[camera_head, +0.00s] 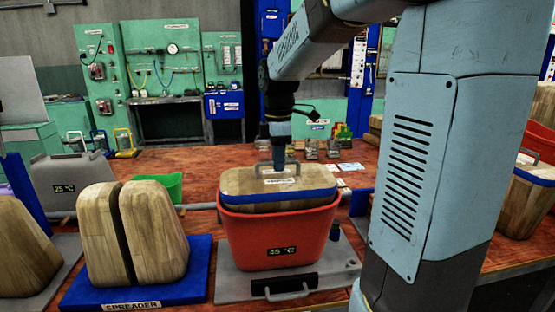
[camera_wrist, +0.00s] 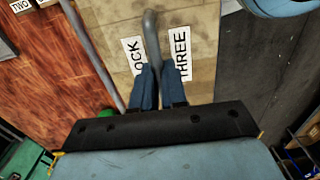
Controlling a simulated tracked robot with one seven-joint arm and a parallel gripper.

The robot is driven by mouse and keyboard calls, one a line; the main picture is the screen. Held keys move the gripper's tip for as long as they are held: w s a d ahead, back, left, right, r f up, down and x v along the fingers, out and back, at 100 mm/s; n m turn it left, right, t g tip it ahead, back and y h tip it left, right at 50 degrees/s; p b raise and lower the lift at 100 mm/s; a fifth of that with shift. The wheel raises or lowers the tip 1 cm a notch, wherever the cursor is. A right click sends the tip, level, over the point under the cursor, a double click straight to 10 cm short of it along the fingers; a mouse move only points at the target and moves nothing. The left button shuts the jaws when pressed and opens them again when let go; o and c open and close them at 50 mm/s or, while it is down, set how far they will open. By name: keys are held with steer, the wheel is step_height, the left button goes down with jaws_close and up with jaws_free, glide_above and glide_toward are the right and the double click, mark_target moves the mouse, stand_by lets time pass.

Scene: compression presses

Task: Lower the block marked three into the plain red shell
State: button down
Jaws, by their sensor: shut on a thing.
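The wooden block with a blue edge band (camera_head: 240,184) sits partly inside the mouth of the red shell (camera_head: 257,239), its top above the rim. The shell has a "45 °C" display on its front and stands on a grey base plate (camera_head: 228,286). My gripper (camera_head: 278,165) is shut on the grey handle on top of the block. In the wrist view the gripper (camera_wrist: 160,88) holds the handle (camera_wrist: 151,35) between blue fingers, with labels reading "OCK" and "THREE" on the block's top (camera_wrist: 190,15). The block's lower part is hidden in the shell.
A split wooden form (camera_head: 145,235) on a blue "SPREADER" base stands left of the shell. A grey shell marked 25 °C (camera_head: 75,180) and a green bin (camera_head: 170,187) are behind it. Another wooden block (camera_head: 525,200) stands at the right. My arm covers the right side.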

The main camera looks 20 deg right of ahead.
steer(key=shift+f, duration=0.2)
stand_by(0.4)
steer(key=c, duration=1.1)
jaws_free()
steer(key=shift+f, duration=0.1)
step_height(320, 180, up, 14)
steer(key=shift+f, duration=0.15)
steer(key=s+f+m+t, duration=0.2)
steer(key=s+f+m, duration=0.3)
steer(key=s+m, duration=0.3)
steer(key=s+f+m+t, duration=0.3)
steer(key=s+f+m, duration=0.2)
steer(key=s, duration=0.7)
steer(key=m, duration=0.2)
steer(key=shift+a+m+t, duration=0.15)
steer(key=shift+m+t, duration=0.15)
steer(key=shift+m, duration=0.1)
